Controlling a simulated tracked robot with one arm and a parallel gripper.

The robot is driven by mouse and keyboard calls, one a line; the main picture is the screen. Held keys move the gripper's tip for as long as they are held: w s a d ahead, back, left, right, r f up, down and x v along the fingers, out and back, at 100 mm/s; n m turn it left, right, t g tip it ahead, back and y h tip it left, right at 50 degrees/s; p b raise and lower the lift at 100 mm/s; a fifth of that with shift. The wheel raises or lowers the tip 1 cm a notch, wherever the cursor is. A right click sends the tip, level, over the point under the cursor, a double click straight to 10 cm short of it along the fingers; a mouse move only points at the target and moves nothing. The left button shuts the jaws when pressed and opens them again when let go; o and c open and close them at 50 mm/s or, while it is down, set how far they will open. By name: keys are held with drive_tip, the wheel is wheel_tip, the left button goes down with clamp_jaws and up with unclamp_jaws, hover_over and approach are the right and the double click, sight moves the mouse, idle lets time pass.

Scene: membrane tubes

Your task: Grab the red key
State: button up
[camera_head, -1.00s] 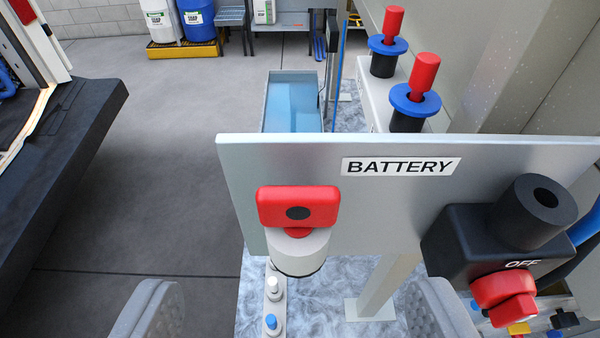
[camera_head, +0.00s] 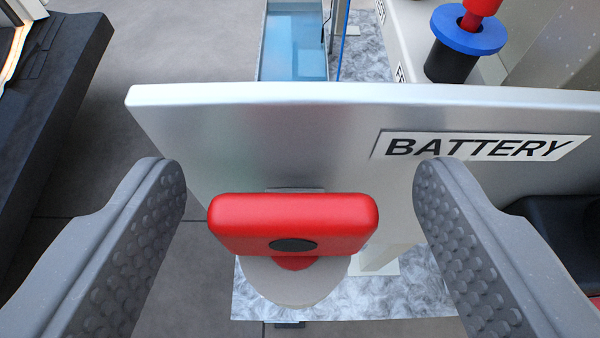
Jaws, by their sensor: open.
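The red key (camera_head: 235,226) has a wide block handle with a dark round spot on its face. It stands on a pale round holder (camera_head: 295,287) on the front of a grey metal panel (camera_head: 230,130) labelled BATTERY. My gripper (camera_head: 298,175) is open, with one grey dimpled finger at the left and one at the right. The key's handle lies between the two fingers in the picture, with a gap on each side. I see no contact.
A black part (camera_head: 560,235) sits at the right of the panel, partly behind the right finger. A red-topped black post with a blue collar (camera_head: 468,32) stands behind the panel. A blue tray (camera_head: 293,45) is at the back. A dark ledge (camera_head: 50,130) runs along the left.

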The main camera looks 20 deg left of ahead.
drive_tip(key=c, duration=1)
drive_tip(key=shift+r, duration=0.15)
drive_tip(key=shift+c, duration=0.2)
